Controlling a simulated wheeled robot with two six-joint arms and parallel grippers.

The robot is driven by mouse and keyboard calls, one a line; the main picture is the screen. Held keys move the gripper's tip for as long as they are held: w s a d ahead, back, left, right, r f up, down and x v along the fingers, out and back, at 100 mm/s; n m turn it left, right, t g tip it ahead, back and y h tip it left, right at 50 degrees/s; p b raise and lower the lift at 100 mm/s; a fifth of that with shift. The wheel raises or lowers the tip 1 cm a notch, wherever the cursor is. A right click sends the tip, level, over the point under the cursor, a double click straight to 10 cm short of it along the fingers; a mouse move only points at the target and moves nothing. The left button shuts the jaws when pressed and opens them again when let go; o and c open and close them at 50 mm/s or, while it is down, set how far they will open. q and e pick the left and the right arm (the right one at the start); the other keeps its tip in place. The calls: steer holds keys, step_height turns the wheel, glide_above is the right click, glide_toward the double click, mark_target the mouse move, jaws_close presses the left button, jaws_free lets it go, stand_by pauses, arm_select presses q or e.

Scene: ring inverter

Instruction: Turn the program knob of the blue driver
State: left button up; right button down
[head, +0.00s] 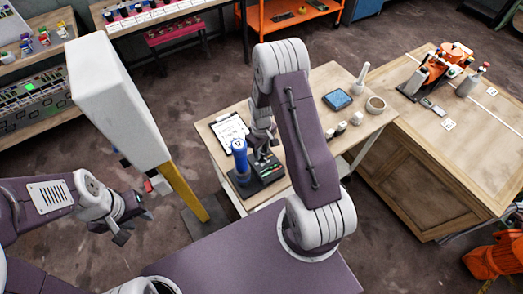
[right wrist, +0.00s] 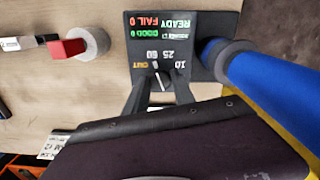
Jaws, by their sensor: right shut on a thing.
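The blue driver (head: 239,158) stands upright at the left of a black control unit (head: 266,172) on the small wooden table. In the right wrist view its thick blue body (right wrist: 265,85) lies to the right of the panel. The panel (right wrist: 140,35) reads upside down, with READY, FAIL 0 and a dial scale. My right gripper (right wrist: 160,88) has its fingers closed around the program knob (right wrist: 162,78), whose light pointer mark shows between the fingertips. In the head view my forearm partly covers this gripper. My left gripper (head: 134,226) is empty, fingers apart, well left of the table.
A tall white-topped post (head: 120,95) on a yellow leg stands between my left arm and the table. A wooden workbench (head: 430,130) stands at right.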

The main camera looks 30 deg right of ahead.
steer(key=shift+w, duration=0.1)
steer(key=c, duration=1.1)
jaws_free()
steer(key=shift+o, duration=0.2)
steer(key=shift+w, duration=0.1)
step_height(320, 180, up, 9)
steer(key=b, duration=0.1)
